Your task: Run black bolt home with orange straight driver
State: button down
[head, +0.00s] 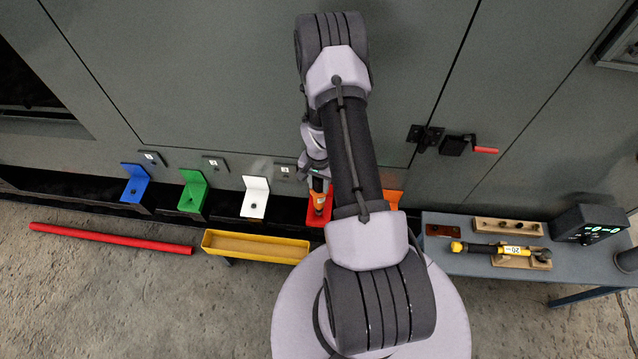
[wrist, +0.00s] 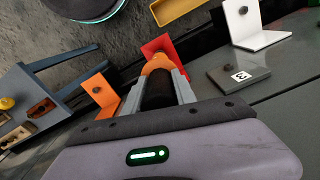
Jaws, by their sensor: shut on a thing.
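My gripper (wrist: 160,80) is shut on the orange straight driver (wrist: 157,64), whose dark body lies between the fingers and whose orange part shows beyond them. In the head view the driver (head: 319,199) hangs over the red bracket (head: 313,220), partly behind my arm. The red bracket (wrist: 158,46) also shows in the wrist view behind the driver. Any bolt in it is hidden, and I cannot tell whether the driver touches one. Dark bolt heads show in the white bracket (head: 255,197) and the orange bracket (wrist: 99,92).
Green (head: 193,190) and blue (head: 136,185) brackets stand farther left along the cabinet. A yellow tray (head: 256,256) sits in front, with a red bar (head: 110,238) on the floor. A side table (head: 470,264) at right holds a yellow-black tool (head: 490,249), wooden blocks and a dark box.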

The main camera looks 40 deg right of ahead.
jog(key=shift+f+b, duration=0.4)
jog(key=shift+b, duration=0.3)
dwell(1.1)
dwell(0.3)
jog(key=shift+r+p, duration=1.8)
jog(key=shift+r, duration=1.2)
